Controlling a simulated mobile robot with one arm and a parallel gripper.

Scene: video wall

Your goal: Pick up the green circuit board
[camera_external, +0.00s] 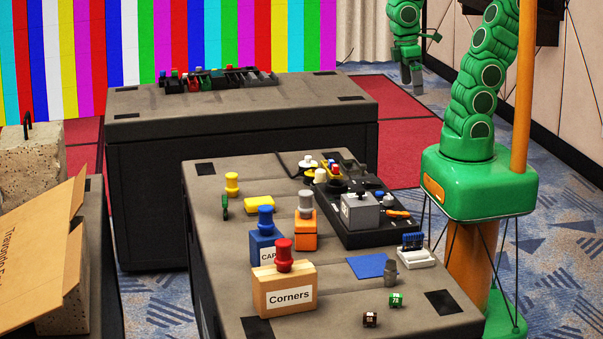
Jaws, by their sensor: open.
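A small, thin dark green piece (225,207) stands near the left edge of the front table, below a yellow knobbed piece. It may be the green circuit board, but it is too small to be sure. A small green block with white marks (396,300) lies near the table's front right. My gripper (415,78) hangs at the top right, at the end of a green segmented arm. It appears open and empty, well away from both green things. The upper part of the arm is cut off by the frame's top.
On the front table (345,310) stand a wooden "Corners" block (284,297), a blue block (266,248), an orange block (305,240) and a black tray of parts (385,235). A back table (240,105) holds a dark rack. A cardboard box (40,250) is at left.

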